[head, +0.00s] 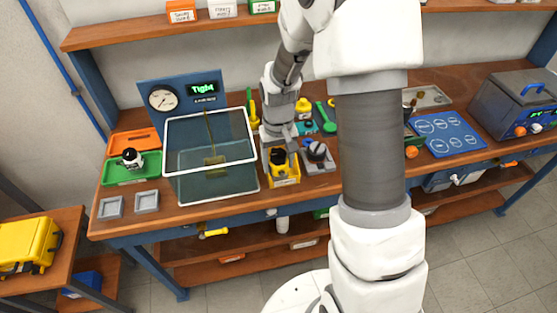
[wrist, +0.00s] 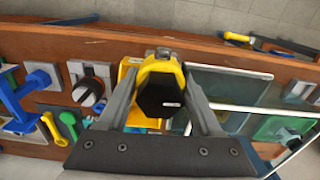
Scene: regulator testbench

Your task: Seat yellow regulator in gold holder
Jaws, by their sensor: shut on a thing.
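My gripper (head: 279,158) is low over the bench, right of the glass tank. In the wrist view it (wrist: 160,92) is shut on the yellow regulator (wrist: 166,68), with one finger on each side. The regulator's black hexagonal end (wrist: 160,97) faces the camera. The gold holder (head: 285,182) is a yellow block at the bench's front edge, directly below the gripper. In the wrist view the holder (wrist: 126,70) shows partly behind the regulator. The regulator overlaps the holder; I cannot tell whether it is in it or just above it.
The open glass tank (head: 211,184) stands close at the left. A grey holder with a black-knobbed part (head: 317,152) stands close at the right. Behind are green tools (head: 325,118) and another yellow part (head: 303,105). A gauge panel reading "Tight" (head: 180,94) stands behind the tank.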

